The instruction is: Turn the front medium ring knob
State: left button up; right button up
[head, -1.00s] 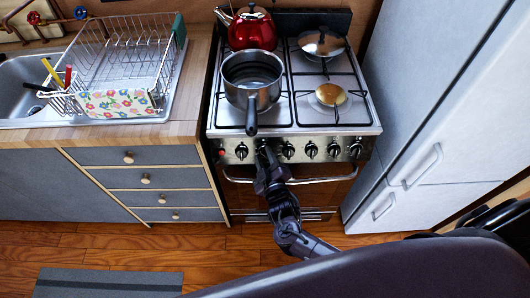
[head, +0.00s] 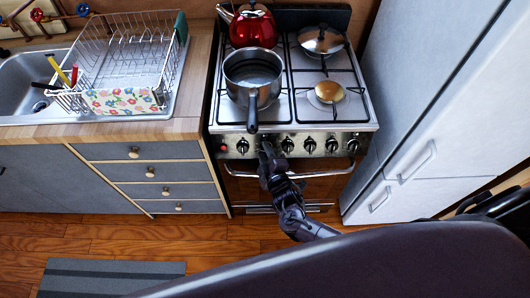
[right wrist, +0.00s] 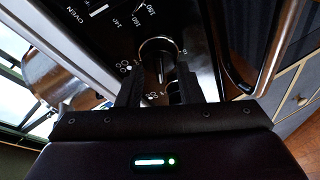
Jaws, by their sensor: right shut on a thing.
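The stove's front panel (head: 322,142) carries a row of black ring knobs. My right gripper (head: 265,150) reaches up to the panel from below, at the second knob from the left, just under the saucepan handle. In the right wrist view the round knob (right wrist: 159,50) with its bright rim sits between the tips of my right gripper (right wrist: 158,82), which is shut on it. Dial marks and the word OVEN show beside the knob. In the head view the gripper mostly hides this knob. My left gripper is not in view.
A saucepan (head: 253,75) stands on the front left burner, its handle (head: 252,115) jutting over the panel. A red kettle (head: 252,27) and a lidded pan (head: 320,38) stand behind. The oven handle (head: 325,173) runs below the knobs. A fridge (head: 425,100) closes the right side.

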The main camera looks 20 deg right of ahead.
jog(key=o, duration=1)
jog(key=shift+c, duration=0.2)
jog(key=s+r, duration=0.1)
jog(key=s, duration=0.6)
jog(key=shift+s+r+b, duration=0.25)
jog(key=shift+s+b, duration=0.05)
jog(key=shift+b, duration=0.05)
jog(key=shift+d, duration=0.1)
